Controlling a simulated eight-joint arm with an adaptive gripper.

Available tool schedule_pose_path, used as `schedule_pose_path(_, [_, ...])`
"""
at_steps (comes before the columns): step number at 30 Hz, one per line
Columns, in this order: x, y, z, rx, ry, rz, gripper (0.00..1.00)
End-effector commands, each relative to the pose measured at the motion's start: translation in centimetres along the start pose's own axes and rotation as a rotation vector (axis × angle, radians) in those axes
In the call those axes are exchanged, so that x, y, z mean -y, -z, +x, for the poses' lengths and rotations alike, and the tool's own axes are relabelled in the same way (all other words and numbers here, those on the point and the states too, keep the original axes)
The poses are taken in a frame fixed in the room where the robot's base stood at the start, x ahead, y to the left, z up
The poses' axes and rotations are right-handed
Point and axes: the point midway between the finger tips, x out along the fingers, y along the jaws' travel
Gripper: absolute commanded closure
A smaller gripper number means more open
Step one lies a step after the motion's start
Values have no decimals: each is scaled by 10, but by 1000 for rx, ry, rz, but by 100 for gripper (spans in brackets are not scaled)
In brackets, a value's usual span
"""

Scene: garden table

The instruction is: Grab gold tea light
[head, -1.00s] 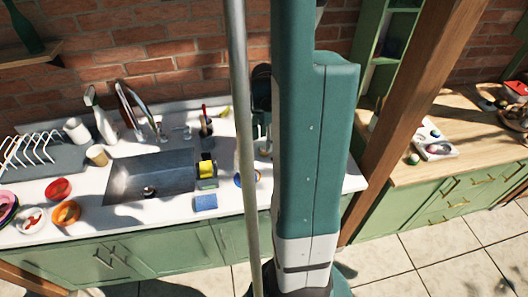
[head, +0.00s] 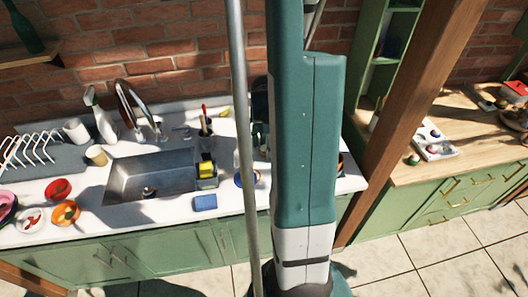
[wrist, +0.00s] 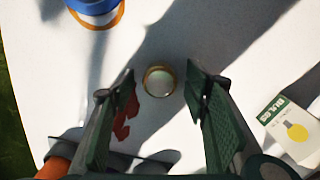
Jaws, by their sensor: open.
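The gold tea light (wrist: 159,80) is a small round cup with a gold rim and pale inside, on the white surface (wrist: 60,75) in the wrist view. My gripper (wrist: 160,73) is open, with one finger to the left of the tea light and one to the right. The tea light appears between the fingertips, slightly nearer the left one, with a gap on both sides. I cannot tell the height of the fingers above it. In the head view my arm hides the gripper, and I cannot make out the tea light.
A blue round item with an orange rim (wrist: 95,8) is at the upper left of the wrist view. A bulb box (wrist: 292,128) lies at the right. A red piece (wrist: 125,112) is beside the left finger. The head view shows a sink (head: 150,178) and blue sponge (head: 205,202).

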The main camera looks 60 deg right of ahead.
Motion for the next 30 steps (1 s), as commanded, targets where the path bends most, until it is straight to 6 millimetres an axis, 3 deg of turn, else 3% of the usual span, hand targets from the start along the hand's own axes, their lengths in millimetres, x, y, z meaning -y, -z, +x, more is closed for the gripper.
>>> schedule_pose_path(20, [0,0,4,0,0,0,54])
schedule_pose_path(27, [0,0,4,0,0,0,84])
schedule_pose_path(30, [0,0,4,0,0,0,84])
